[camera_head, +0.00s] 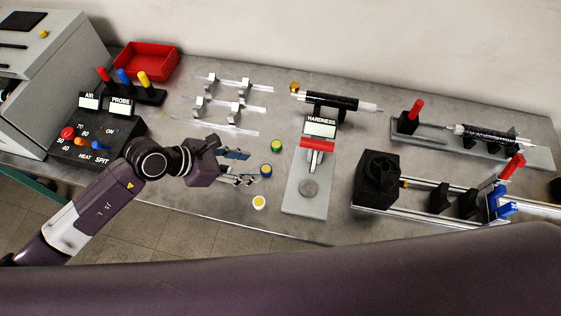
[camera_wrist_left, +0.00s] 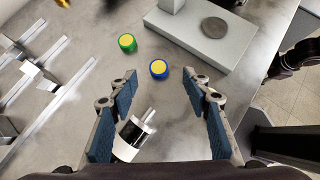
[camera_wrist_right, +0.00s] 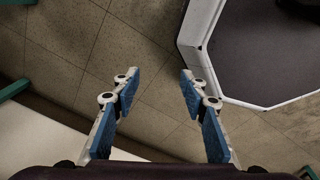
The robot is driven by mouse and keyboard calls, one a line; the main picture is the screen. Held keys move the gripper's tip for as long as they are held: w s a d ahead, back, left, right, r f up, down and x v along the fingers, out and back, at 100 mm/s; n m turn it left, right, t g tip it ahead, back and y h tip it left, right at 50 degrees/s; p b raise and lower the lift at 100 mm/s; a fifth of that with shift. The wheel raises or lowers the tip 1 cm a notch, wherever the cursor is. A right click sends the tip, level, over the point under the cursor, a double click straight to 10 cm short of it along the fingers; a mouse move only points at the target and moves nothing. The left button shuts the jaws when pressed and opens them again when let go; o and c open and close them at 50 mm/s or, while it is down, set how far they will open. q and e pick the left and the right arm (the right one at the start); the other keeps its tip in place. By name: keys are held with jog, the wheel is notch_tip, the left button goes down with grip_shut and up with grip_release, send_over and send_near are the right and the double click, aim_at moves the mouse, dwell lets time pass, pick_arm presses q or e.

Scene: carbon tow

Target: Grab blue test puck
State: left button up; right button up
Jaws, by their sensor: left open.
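The blue test puck (camera_head: 266,170), a short blue cylinder with a yellow top, stands on the grey bench. In the left wrist view the blue puck (camera_wrist_left: 158,69) lies ahead of the fingertips, roughly centred between them. My left gripper (camera_head: 252,168) is open, its fingers just left of the puck in the head view; it also shows in the left wrist view (camera_wrist_left: 164,82). My right gripper (camera_wrist_right: 154,78) is open and empty above the floor, out of the head view.
A green puck (camera_head: 277,146) and a white-rimmed puck (camera_head: 259,202) stand near the blue one. The hardness tester (camera_head: 310,200) is close on the right. A white and black cylinder with a metal tip (camera_wrist_left: 132,135) shows between my left fingers.

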aim_at(265, 169)
pick_arm(q)
jog(key=shift+f+p, duration=0.4)
jog(key=shift+f, duration=0.3)
jog(key=shift+p+x, duration=0.5)
jog(key=shift+x, duration=1.7)
jog(key=shift+w+d+f, duration=0.1)
jog(key=shift+w+d, duration=0.15)
jog(key=c, duration=0.4)
jog(key=shift+c, duration=2.6)
pick_arm(e)
jog(key=shift+y, duration=0.3)
jog(key=a, duration=0.1)
jog(key=a+r, duration=0.1)
jog(key=a, duration=0.1)
jog(key=s+a+r, duration=0.1)
jog(key=a, duration=0.1)
jog(key=shift+s+r, duration=0.1)
jog(key=shift+r, duration=0.15)
